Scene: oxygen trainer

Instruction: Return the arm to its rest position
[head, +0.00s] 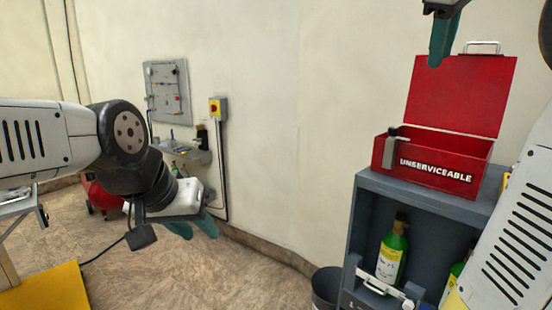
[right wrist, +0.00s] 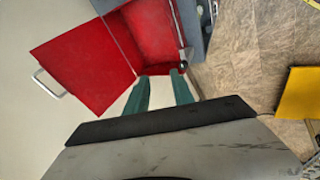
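My left gripper (head: 196,226) hangs over the floor at the left in the head view, with teal fingers pointing down. Whether its fingers are apart is unclear; I see nothing held in it. My right gripper (head: 442,55) is at the top right of the head view, above and in front of the open red box. The right wrist view shows its two teal fingers (right wrist: 159,82) apart with nothing between them. The red box (head: 430,168), marked UNSERVICEABLE, stands on a grey cabinet (head: 430,194) with its lid (head: 458,95) raised.
A grey and black piece (head: 390,150) sits at the box's front left edge. Green bottles (head: 392,255) stand in the cabinet. A dark bin (head: 326,288) is beside it. A wall panel (head: 167,90) and yellow switch box (head: 218,109) are behind. Floor between is clear.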

